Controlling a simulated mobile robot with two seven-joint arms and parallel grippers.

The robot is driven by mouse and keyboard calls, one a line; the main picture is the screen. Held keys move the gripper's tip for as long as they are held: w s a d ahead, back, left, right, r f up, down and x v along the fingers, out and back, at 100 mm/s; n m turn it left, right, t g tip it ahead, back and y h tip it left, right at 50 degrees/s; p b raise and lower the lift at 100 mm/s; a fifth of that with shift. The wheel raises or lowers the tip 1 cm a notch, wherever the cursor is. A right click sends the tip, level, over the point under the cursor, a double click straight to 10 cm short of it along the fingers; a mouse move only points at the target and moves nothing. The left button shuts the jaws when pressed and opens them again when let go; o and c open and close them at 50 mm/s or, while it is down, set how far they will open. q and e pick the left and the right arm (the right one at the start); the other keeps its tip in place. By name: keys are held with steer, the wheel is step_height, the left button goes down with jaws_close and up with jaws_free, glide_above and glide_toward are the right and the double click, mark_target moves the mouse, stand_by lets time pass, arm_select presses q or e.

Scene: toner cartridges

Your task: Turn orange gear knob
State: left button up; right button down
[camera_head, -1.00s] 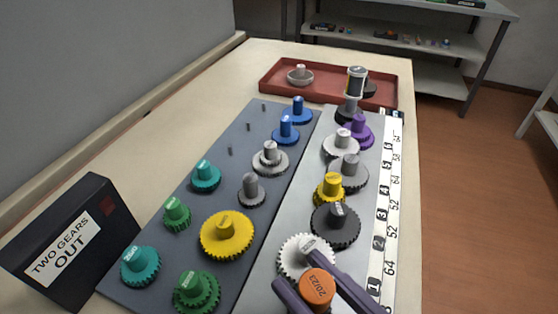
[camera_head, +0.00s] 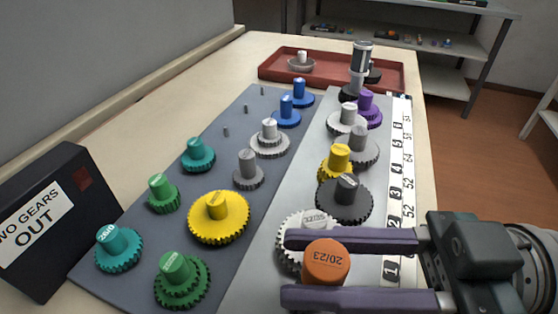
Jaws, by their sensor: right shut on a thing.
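The orange gear knob (camera_head: 325,262), marked 20/23, is at the bottom of the head view, at the near end of the right-hand grey plate (camera_head: 255,278). My right gripper (camera_head: 292,268) comes in from the right, and its two long dark fingers lie on either side of the knob, shut on it. The near finger covers the knob's lower part, so any gear under it is hidden. A white gear (camera_head: 296,228) sits just behind, partly covered by the far finger. My left gripper is not in view.
Black (camera_head: 345,201), yellow (camera_head: 337,162), grey and purple gears stand behind along the plate. Yellow, green, teal and blue gears fill the left plate. A numbered strip (camera_head: 396,205) runs along the right edge. A black box reading "GEARS OUT" (camera_head: 40,225) stands left; a red tray (camera_head: 275,68) lies at the back.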

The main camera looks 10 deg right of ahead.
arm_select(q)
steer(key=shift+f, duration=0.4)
arm_select(e)
steer(key=shift+n+g, duration=0.4)
steer(key=shift+g, duration=0.2)
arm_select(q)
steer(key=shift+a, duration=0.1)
arm_select(e)
steer(key=shift+a+r, duration=0.1)
steer(key=shift+r, duration=0.05)
steer(key=c, duration=0.5)
jaws_free()
arm_select(q)
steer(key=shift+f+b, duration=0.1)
steer(key=shift+b, duration=0.2)
arm_select(e)
steer(key=shift+d, duration=0.4)
arm_select(q)
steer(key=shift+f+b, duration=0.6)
steer(key=shift+b, duration=0.05)
arm_select(e)
steer(key=v, duration=0.8)
steer(key=shift+d+f, duration=0.25)
steer(key=shift+d, duration=0.1)
steer(key=shift+s+d+r, duration=0.1)
steer(key=shift+s+d, duration=0.05)
steer(key=shift+d, duration=0.15)
